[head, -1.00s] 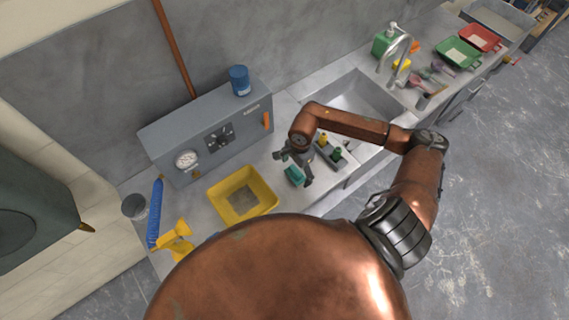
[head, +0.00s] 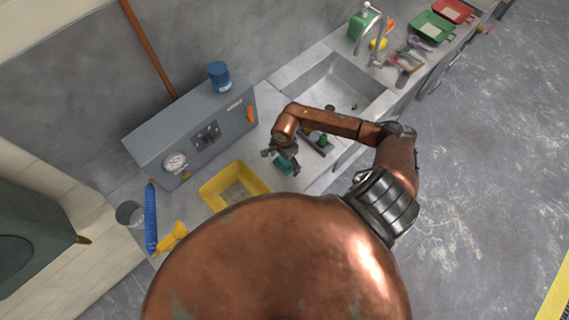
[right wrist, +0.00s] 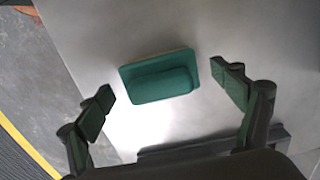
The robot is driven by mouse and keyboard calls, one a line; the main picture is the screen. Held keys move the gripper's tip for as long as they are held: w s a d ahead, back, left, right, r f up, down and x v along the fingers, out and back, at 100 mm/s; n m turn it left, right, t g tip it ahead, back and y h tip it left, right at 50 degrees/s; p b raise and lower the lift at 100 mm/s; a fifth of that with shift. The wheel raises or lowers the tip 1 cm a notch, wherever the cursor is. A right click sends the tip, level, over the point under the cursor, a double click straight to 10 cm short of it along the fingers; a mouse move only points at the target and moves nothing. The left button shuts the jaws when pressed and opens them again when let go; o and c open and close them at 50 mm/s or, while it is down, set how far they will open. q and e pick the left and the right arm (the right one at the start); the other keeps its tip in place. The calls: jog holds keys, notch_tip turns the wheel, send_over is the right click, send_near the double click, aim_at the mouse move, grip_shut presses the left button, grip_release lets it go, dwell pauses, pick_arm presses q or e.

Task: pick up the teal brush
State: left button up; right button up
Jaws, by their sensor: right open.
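The teal brush (right wrist: 160,78) lies on the pale counter, seen from above in the right wrist view as a rounded block with a raised grip. It also shows in the head view (head: 282,167), partly hidden by my right gripper (head: 283,157). In the right wrist view my right gripper (right wrist: 165,90) is open, with one finger to the left of the brush and one to the right. Both fingers are apart from the brush and nothing is held. My left gripper is not in view.
A yellow tub (head: 212,192) stands left of the brush. A grey box with a gauge (head: 190,135) stands behind it, with a blue can (head: 219,77) on top.

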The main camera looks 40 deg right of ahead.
jog(key=c, duration=1.3)
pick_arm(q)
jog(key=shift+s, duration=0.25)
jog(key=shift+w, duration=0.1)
